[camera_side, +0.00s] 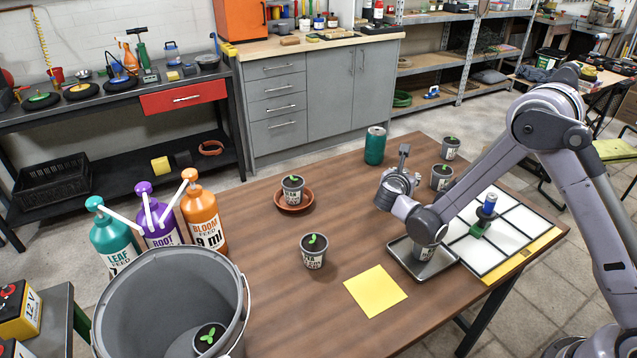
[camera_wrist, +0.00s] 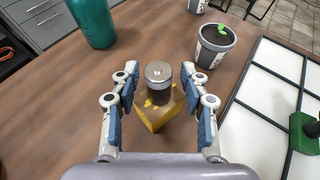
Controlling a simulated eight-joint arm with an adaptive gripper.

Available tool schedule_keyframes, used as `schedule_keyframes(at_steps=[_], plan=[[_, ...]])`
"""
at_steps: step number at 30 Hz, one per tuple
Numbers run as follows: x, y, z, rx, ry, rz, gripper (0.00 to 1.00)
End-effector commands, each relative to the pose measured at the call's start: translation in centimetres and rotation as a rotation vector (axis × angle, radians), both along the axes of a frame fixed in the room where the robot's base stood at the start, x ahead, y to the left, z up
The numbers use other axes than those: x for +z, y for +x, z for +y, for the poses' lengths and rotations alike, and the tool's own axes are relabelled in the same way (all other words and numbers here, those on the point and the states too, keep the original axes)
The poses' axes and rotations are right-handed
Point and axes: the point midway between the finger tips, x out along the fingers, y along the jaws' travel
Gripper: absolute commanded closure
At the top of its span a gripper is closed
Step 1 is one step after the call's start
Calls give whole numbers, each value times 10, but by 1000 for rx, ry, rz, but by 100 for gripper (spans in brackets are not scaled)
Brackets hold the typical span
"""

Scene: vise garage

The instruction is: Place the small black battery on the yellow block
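In the wrist view the small black battery (camera_wrist: 158,88), with a silver top, appears to stand upright on the yellow block (camera_wrist: 160,118). Contact beneath it is partly hidden by its own body. My gripper (camera_wrist: 159,72) is open, with one blue-padded finger on each side of the battery and a narrow gap on both sides. In the side view my gripper (camera_side: 398,182) is low over the table behind the square tray; the battery and block are hidden there.
A teal can (camera_side: 375,146) stands beyond my gripper. Potted seedlings (camera_side: 441,177) are to its right. A metal tray (camera_side: 440,268) and white panel (camera_side: 515,225) are near my arm. A yellow sheet (camera_side: 375,291) lies in front.

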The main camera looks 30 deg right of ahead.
Motion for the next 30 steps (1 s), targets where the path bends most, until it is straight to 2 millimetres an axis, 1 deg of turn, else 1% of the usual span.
schedule_keyframes(at_steps=[8, 10, 14, 18, 24, 30], plan=[[4, 0, 0, 0, 0, 0, 55], [6, -3, 6, 2, 0, 0, 55], [14, -15, 22, 4, 0, 0, 55], [25, -31, 44, 5, 0, 0, 55], [39, -51, 71, 4, 0, 0, 55], [47, -63, 86, 1, 0, 0, 55]])
